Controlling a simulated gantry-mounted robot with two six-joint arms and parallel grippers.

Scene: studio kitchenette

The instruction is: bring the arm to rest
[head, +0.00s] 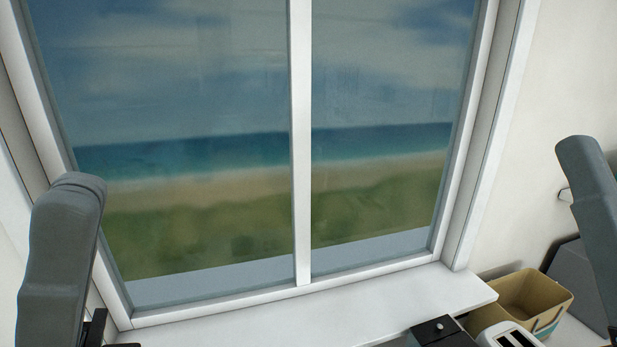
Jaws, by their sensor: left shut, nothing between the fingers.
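My left arm stands upright at the left edge of the head view. Only a small dark part of my left gripper (96,328) shows at the bottom edge, below the grey arm link. The gripper is shut with nothing held, and its fingertips are mostly cut off by the frame. My right arm shows as a grey link at the right edge. My right gripper is out of the frame.
A white-framed window (301,150) fills the middle, above a white sill (400,305). At the lower right are a tan bin (552,304), a white toaster-like appliance (484,338) and a black box (428,334). A dark grey object (572,268) stands by the wall.

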